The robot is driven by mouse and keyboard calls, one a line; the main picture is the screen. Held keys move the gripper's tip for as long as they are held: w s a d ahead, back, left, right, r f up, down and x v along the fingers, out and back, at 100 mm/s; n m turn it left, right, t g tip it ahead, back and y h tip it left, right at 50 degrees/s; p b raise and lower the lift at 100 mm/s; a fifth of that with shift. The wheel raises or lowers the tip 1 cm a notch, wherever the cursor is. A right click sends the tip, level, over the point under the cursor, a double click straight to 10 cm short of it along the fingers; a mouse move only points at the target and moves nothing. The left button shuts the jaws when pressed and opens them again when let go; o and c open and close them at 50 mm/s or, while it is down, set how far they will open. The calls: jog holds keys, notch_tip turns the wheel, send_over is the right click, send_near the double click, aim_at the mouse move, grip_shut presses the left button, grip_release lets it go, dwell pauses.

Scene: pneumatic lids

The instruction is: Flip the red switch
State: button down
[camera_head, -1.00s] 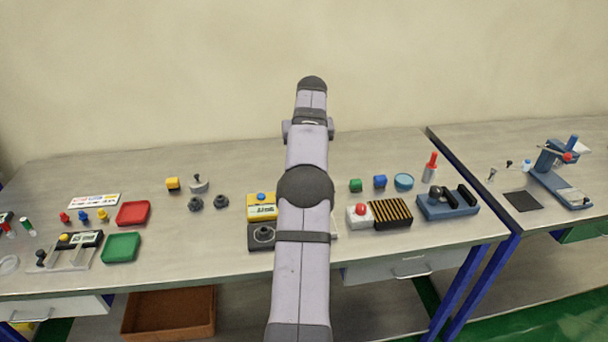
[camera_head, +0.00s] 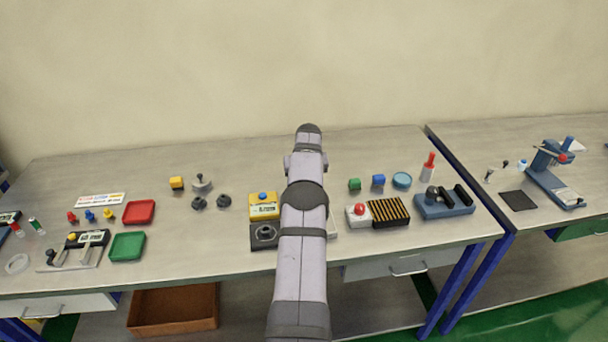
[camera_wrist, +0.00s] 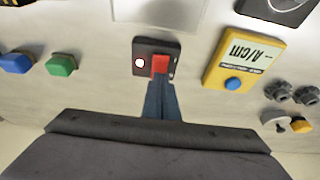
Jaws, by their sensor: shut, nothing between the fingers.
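The red switch (camera_wrist: 160,64) sits on a small dark box (camera_wrist: 143,47) in the wrist view, next to a white round light (camera_wrist: 140,63). My gripper (camera_wrist: 158,84) is shut and empty, with its blue-grey fingers pointing at the red switch. The fingertips are right at the near edge of the switch in the picture; I cannot tell whether they touch it. In the head view my own arm covers the switch box and the gripper.
A yellow meter (camera_wrist: 243,60) with a blue button stands right of the switch in the wrist view. A green cube (camera_wrist: 62,64) and a blue cube (camera_wrist: 15,63) lie to the left. In the head view, a red-button box (camera_head: 357,215) stands right of my arm.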

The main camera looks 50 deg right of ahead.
jog(key=shift+f, duration=0.3)
jog(key=shift+w+d, duration=0.1)
jog(key=shift+f, duration=0.2)
jog(key=shift+f+b, duration=0.15)
jog(key=shift+b, duration=0.15)
jog(key=shift+s+a, duration=0.2)
jog(key=shift+s+a+b, duration=0.45)
jog(key=shift+b, duration=0.2)
